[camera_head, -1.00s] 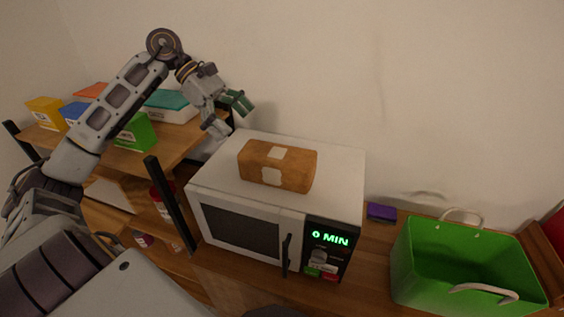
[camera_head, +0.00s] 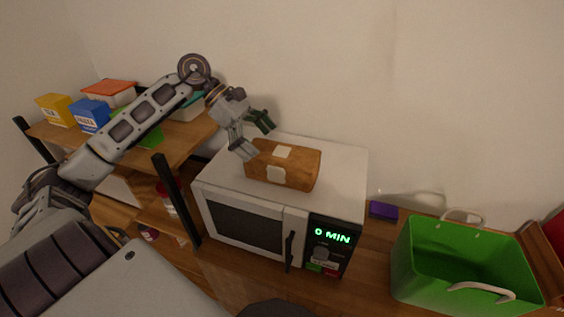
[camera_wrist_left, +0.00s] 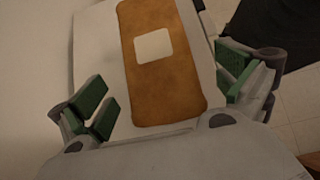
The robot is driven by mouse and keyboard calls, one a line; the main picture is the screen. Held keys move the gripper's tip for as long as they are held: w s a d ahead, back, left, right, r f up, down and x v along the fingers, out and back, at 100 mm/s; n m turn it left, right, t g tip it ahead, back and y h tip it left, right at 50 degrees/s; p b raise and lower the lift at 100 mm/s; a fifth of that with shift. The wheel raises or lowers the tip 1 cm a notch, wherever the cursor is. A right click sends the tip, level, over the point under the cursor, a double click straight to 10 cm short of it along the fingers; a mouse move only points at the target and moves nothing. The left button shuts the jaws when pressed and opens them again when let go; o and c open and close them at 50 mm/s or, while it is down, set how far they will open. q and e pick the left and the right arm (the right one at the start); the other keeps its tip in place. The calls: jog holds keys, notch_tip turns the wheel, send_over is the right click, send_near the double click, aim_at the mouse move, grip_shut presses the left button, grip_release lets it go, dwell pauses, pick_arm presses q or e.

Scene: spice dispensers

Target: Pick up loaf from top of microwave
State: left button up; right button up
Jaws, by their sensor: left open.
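The brown loaf (camera_head: 300,168) with pale square patches lies on top of the white microwave (camera_head: 343,183). My left gripper (camera_head: 259,138) is open at the loaf's left end, just above the microwave top. In the left wrist view the loaf (camera_wrist_left: 165,85) runs lengthwise away from the gripper (camera_wrist_left: 165,98), its near end between the two green-padded fingers with gaps on both sides. I cannot tell whether the fingers are low enough to flank it. My right gripper is not in view.
A green basket (camera_head: 407,262) with white handles stands right of the microwave. A purple box (camera_head: 383,210) sits between them by the wall. A wooden shelf (camera_head: 165,150) at left holds a yellow box (camera_head: 56,109), a blue box (camera_head: 90,115) and other containers.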

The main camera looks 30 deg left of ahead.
aim_at(270, 149)
pick_arm(q)
jog(key=shift+w+d+f, duration=0.1)
jog(key=shift+d+f, duration=0.35)
jog(key=shift+d, duration=0.05)
jog(key=shift+d+f, duration=0.1)
jog(key=shift+w+p+x, duration=0.2)
jog(key=shift+p+x, duration=0.9)
jog(key=shift+x, duration=1.45)
jog(key=shift+c, duration=0.3)
jog(key=c, duration=1.1)
